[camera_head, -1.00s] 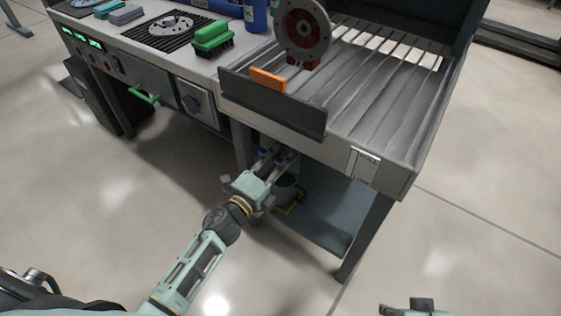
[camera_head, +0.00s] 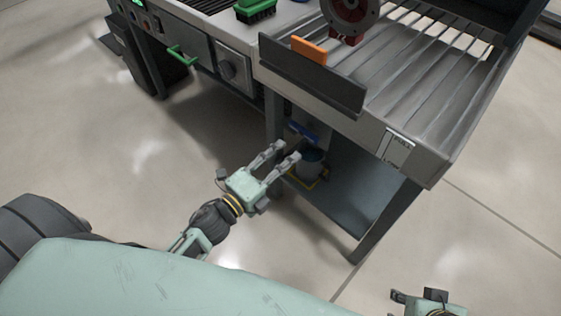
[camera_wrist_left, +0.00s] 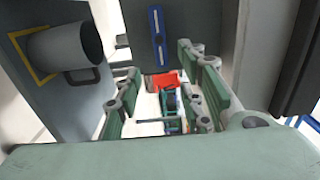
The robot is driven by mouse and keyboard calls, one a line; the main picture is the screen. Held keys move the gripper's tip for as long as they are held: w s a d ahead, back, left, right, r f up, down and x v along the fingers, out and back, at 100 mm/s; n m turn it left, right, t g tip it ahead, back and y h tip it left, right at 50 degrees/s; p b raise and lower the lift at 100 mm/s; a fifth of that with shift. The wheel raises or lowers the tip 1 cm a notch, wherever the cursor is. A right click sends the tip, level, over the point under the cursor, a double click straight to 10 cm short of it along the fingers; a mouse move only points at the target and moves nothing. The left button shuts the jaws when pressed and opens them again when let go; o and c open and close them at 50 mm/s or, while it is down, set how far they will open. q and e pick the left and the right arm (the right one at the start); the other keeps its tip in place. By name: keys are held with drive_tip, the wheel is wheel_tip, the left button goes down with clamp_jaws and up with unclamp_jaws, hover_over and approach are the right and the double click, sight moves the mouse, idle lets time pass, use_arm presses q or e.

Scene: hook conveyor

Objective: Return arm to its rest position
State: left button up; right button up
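My left gripper (camera_head: 284,154) is low in front of the bench, pointing towards the space under the slatted conveyor. Its two fingers stand apart with nothing between them. In the left wrist view the fingers (camera_wrist_left: 160,95) also show spread and empty. My right gripper (camera_head: 420,300) is only partly in view at the bottom right edge, and its fingers cannot be made out clearly. The slatted conveyor (camera_head: 415,85) is above and to the right of the left gripper, with a dark plate and orange block (camera_head: 308,50) at its front.
A grey bucket (camera_head: 309,162) stands in a yellow frame on the lower shelf (camera_head: 345,208), close beyond the left fingertips. It also shows in the left wrist view (camera_wrist_left: 62,45). A blue item (camera_head: 303,133) is behind it. A bench leg (camera_head: 385,222) stands right. Open floor lies left.

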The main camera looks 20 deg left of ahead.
use_arm(q)
drive_tip(key=shift+s+a, duration=0.15)
drive_tip(key=shift+s, duration=0.35)
